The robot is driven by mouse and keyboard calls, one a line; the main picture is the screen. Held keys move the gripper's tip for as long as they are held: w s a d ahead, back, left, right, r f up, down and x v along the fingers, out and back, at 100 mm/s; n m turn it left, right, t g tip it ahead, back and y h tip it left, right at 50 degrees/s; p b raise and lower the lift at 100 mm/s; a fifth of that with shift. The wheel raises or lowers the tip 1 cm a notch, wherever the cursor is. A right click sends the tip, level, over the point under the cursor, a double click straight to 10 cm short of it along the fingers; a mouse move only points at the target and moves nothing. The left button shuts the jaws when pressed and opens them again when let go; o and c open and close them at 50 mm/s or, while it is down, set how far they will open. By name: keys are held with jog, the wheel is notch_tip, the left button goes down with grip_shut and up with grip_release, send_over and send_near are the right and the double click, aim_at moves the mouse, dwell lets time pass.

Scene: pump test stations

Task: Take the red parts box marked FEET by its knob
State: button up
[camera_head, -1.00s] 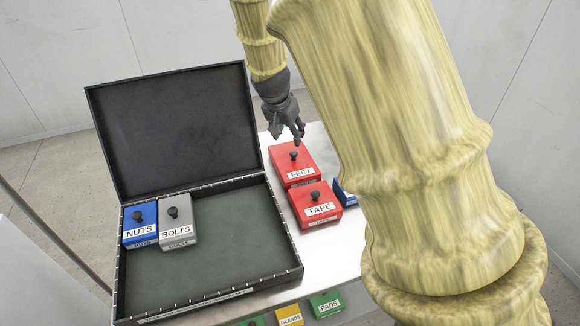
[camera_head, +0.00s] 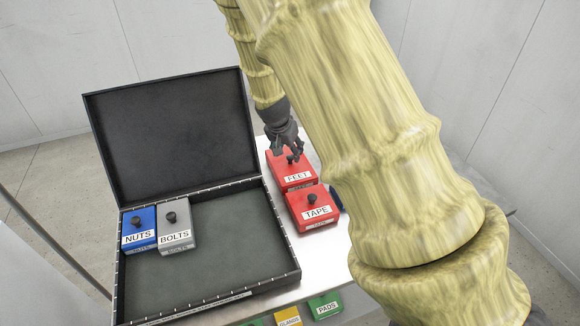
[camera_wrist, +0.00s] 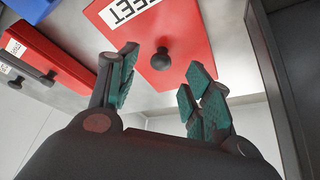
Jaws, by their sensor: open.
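The red FEET box (camera_head: 291,176) lies on the white table, behind the red TAPE box. Its dark round knob is partly hidden by the gripper in the head view and shows clearly in the wrist view, the knob (camera_wrist: 161,60) standing on the red FEET lid (camera_wrist: 185,28). My gripper (camera_head: 287,150) is just above the FEET box in the head view. In the wrist view my gripper (camera_wrist: 160,82) is open, with one green-padded finger to each side of the knob's line. The knob appears a little beyond the fingertips, and I see no contact.
The red TAPE box (camera_head: 315,209) stands close in front of FEET. An open black case (camera_head: 292,277) at left holds blue NUTS (camera_head: 138,229) and grey BOLTS (camera_head: 176,228) boxes. A blue box is mostly hidden behind my arm. Yellow GLANDS (camera_head: 288,316) and green PADS (camera_head: 326,305) are at the front.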

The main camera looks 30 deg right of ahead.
aim_at(290, 156)
jog(key=shift+p+x, duration=0.35)
jog(key=shift+x, duration=1.4)
grip_shut()
